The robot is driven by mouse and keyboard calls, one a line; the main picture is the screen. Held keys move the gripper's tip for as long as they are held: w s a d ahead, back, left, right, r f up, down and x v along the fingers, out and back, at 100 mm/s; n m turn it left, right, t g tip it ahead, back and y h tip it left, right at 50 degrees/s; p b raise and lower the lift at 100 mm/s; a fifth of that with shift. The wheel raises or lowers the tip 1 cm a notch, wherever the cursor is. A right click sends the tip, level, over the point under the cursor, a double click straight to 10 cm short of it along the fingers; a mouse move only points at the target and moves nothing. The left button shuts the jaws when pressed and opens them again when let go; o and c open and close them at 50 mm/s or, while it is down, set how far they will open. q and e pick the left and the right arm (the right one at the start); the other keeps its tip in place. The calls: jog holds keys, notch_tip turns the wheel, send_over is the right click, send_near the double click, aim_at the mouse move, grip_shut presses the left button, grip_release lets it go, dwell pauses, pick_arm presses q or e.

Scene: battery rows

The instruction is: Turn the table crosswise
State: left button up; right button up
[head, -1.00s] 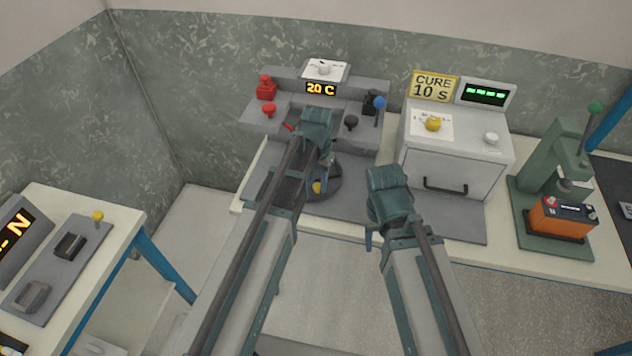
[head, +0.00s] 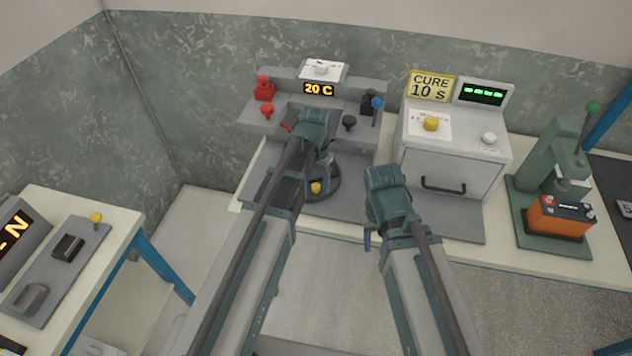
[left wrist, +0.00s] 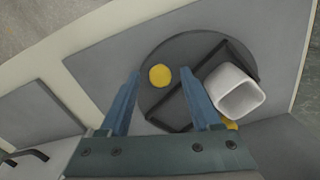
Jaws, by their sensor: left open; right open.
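The round dark turntable (head: 329,186) sits on the grey plate in front of the 20 C station, partly hidden by my left arm. It also shows in the left wrist view (left wrist: 155,101), with a dark bar lying diagonally across it. A yellow knob (head: 316,188) stands near its edge; in the left wrist view the knob (left wrist: 160,76) appears between my fingertips. A white square cup-like piece (left wrist: 238,90) is at the table's right side there. My left gripper (left wrist: 159,73) is open over the turntable, with no visible grip on the knob. My right gripper (head: 369,240) is open and empty, right of the turntable.
The 20 C station (head: 290,118) with red and black knobs stands behind the turntable. A CURE oven (head: 450,170) stands to the right, then a green press (head: 552,180) holding an orange battery (head: 560,217). A side table (head: 125,225) is at left.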

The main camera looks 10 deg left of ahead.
pick_arm(q)
jog(key=shift+r, duration=0.15)
pick_arm(e)
jog(key=shift+r, duration=0.15)
pick_arm(q)
notch_tip(320, 180, up, 14)
jog(key=p, duration=1.3)
jog(key=shift+f+p, duration=0.25)
jog(key=shift+p, duration=0.1)
pick_arm(e)
notch_tip(320, 180, up, 14)
jog(key=shift+f, duration=0.2)
jog(key=shift+f, duration=0.1)
